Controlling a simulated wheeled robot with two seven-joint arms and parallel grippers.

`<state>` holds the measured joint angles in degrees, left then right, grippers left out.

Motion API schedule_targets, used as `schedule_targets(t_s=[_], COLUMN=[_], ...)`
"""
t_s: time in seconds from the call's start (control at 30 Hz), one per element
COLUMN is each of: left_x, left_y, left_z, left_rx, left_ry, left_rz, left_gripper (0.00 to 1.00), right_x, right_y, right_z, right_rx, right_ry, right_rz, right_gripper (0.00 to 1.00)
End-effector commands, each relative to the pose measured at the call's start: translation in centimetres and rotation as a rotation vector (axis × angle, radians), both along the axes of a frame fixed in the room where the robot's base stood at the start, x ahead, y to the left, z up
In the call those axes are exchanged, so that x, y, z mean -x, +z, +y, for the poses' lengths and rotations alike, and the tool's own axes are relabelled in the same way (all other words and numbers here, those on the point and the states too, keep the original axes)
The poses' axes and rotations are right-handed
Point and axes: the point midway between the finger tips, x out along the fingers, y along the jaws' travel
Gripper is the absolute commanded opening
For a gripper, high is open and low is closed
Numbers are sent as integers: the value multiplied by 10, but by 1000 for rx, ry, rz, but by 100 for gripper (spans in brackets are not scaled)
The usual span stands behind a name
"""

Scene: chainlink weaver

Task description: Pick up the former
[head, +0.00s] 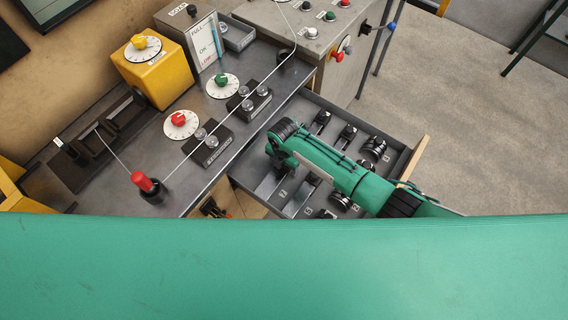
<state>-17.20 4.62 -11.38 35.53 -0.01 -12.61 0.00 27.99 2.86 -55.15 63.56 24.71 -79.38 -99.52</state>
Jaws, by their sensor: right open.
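An open grey drawer (238,180) holds several dark formers in separate compartments. Black formers at the back include one beside the far wall (320,121), another to its right (347,135) and a ribbed round one (374,148). My forearm hides the drawer's middle. My left gripper is not in view.
The metal bench (185,100) carries a yellow box with a dial (155,72), red and green dials, and black roller blocks (208,143). A wire crosses it to a red-topped post (146,184). A grey control cabinet (280,22) stands behind the drawer.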

Motion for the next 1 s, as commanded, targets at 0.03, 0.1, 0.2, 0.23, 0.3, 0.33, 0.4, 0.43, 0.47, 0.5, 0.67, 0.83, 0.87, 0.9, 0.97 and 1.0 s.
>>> schedule_targets(t_s=[0.03, 0.1, 0.2, 0.23, 0.3, 0.33, 0.4, 0.43, 0.47, 0.5, 0.67, 0.83, 0.87, 0.9, 0.97, 1.0], left_x=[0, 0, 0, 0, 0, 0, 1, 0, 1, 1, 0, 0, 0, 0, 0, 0], left_y=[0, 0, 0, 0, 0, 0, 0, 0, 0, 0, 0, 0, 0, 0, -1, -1], left_z=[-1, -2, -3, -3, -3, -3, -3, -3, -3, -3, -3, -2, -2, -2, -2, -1], left_rx=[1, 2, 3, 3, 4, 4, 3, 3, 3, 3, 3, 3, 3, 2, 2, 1], left_ry=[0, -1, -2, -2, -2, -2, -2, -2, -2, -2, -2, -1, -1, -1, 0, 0], left_rz=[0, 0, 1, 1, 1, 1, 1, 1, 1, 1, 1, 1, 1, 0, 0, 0], left_gripper=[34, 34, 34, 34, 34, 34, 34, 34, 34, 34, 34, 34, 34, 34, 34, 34], right_x=[0, 0, 0, 0, 0, 0, 0, 0, 0, 0, -1, -1, -1, -1, -2, -2], right_y=[-1, -1, -1, -1, -1, -1, -1, -1, -1, -1, 0, 2, 2, 4, 6, 9], right_z=[0, 0, 0, 0, 0, 0, 0, 0, 0, 0, 0, 0, 0, 0, 0, 0], right_rx=[0, 0, 0, 0, 0, 0, 1, 1, 1, 1, -1, -2, -2, -1, -2, -2], right_ry=[0, 0, 0, 0, 0, 0, 0, 0, -1, -1, 0, 0, 0, 0, -1, -1], right_rz=[0, 0, 0, 0, 0, 0, -1, -1, -1, -1, -2, -3, -3, -3, -4, -4], right_gripper=[67, 67, 67, 63, 50, 44, 30, 24, 18, 10, 3, 3, 3, 3, 3, 3])
